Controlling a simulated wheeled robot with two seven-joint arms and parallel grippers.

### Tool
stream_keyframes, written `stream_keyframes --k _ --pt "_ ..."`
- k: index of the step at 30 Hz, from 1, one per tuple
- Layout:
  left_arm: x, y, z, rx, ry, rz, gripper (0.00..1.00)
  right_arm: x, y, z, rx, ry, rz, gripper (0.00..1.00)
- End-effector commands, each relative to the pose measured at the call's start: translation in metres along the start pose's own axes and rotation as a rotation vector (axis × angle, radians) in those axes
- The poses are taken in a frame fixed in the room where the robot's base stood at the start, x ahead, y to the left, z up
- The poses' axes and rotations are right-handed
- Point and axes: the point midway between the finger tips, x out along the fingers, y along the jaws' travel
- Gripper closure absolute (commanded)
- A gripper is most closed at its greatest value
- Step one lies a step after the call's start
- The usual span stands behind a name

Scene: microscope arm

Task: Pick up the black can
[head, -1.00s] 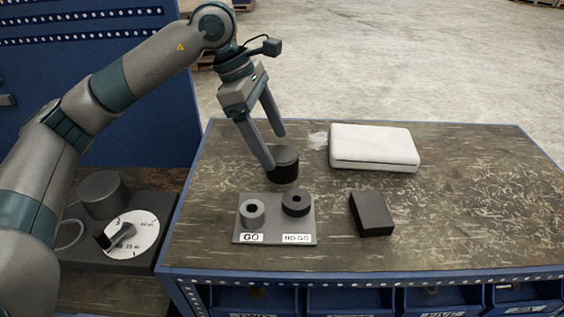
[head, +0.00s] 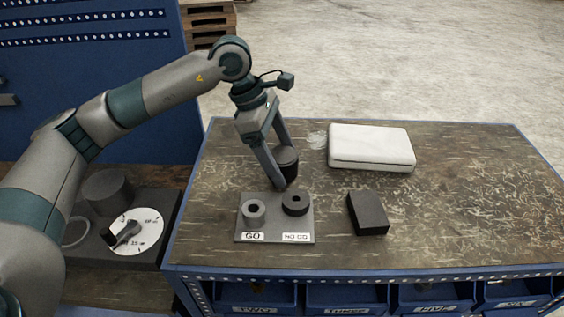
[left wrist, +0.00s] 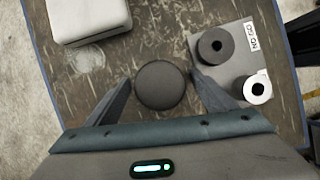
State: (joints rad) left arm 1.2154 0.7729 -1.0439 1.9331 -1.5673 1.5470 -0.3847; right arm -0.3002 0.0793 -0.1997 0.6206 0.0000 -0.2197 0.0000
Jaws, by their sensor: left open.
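The black can (head: 288,164) stands upright on the worktable, behind the gauge plate. In the left wrist view its round dark top (left wrist: 160,85) sits between my two fingers. My left gripper (head: 287,170) is open and points down, with one finger in front of the can and the other behind it. In the left wrist view the fingers (left wrist: 160,80) show a gap to the can on both sides. The near finger hides part of the can in the head view. My right gripper is in no view.
The gauge plate (head: 273,226) with two rings lies just in front. A black block (head: 368,213) is to its right. A white case (head: 371,147) lies behind right of the can. The table's right side (head: 480,200) is clear. A dial device (head: 137,231) stands at left.

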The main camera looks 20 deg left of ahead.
Motion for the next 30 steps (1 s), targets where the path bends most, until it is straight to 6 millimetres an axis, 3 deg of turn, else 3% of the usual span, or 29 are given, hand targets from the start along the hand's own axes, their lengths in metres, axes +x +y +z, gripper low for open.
stream_keyframes --k 6,12,13,23,30 --pt "0.000 0.000 0.000 -0.001 0.000 0.000 0.23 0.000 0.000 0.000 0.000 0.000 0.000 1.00" --pt "-0.001 0.000 0.000 -0.001 0.000 0.000 0.71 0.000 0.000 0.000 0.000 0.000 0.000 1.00" --pt "-0.001 0.000 0.000 -0.001 0.000 0.000 0.74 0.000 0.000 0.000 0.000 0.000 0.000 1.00" --pt "-0.003 0.001 0.001 0.000 -0.001 0.002 0.74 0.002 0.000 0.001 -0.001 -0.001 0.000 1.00" --pt "-0.018 0.001 0.007 0.000 -0.001 0.004 0.74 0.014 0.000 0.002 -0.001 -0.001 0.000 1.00"
